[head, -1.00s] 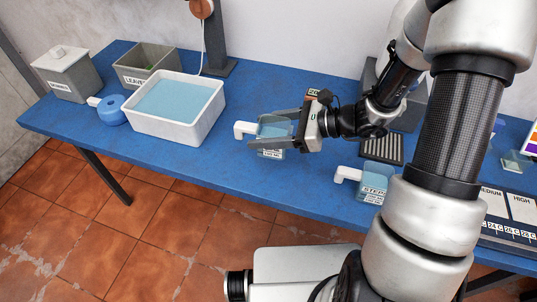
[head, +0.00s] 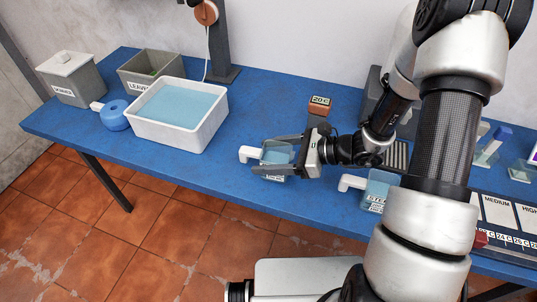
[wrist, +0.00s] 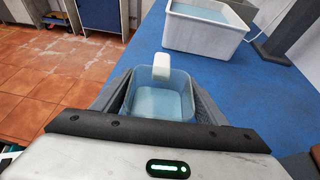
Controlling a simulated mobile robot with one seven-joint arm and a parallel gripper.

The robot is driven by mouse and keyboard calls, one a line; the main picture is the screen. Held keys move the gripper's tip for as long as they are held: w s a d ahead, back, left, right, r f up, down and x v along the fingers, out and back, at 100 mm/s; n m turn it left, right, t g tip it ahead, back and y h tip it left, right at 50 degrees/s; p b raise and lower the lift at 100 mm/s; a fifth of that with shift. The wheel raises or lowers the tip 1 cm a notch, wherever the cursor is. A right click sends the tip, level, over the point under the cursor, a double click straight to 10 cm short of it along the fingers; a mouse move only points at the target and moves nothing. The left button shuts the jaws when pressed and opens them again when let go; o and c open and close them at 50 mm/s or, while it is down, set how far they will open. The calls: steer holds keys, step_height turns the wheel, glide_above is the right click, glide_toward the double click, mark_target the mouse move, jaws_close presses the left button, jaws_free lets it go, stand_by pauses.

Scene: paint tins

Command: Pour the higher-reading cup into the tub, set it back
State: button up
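A clear cup of pale blue liquid (head: 276,157) with a white handle pointing left is between the two fingers of my gripper (head: 280,155). The fingers lie along its two sides, and it looks upright. In the wrist view the cup (wrist: 160,100) sits between the fingers, handle away from my wrist. I cannot tell whether its base touches the table. A second cup (head: 378,189), with a label starting "STE", stands to the right, partly hidden by my arm. The white tub (head: 188,133) holds blue liquid at the left. A brown block (head: 320,106) reads "20 C".
Behind the tub are a grey bin marked "LEAVES" (head: 150,84) and a lidded grey bin (head: 72,85). A blue round item (head: 113,116) is left of the tub. A board with "MEDIUM" and "HIGH" cards (head: 505,215) lies at right. Blue table (head: 225,165) is clear between tub and cup.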

steer(key=shift+o, duration=1.1)
steer(key=shift+r, duration=0.1)
steer(key=p+v, duration=0.2)
steer(key=v, duration=1.5)
steer(key=s+r+n+h+p, duration=0.3)
steer(key=r+n, duration=0.4)
steer(key=r, duration=0.3)
steer(key=s+a+r+n+t+h+p, duration=0.1)
steer(key=s+r+n+h+p, duration=0.3)
steer(key=r+n, duration=0.3)
steer(key=s+a+r+n+h+p, duration=0.1)
steer(key=s+r+n+h+p, duration=0.3)
steer(key=r, duration=0.9)
steer(key=s+n+h, duration=0.1)
steer(key=n+h, duration=0.1)
steer(key=n, duration=0.1)
steer(key=shift+s+r+t, duration=0.25)
steer(key=shift+r+t, duration=0.05)
steer(key=shift+t, duration=0.1)
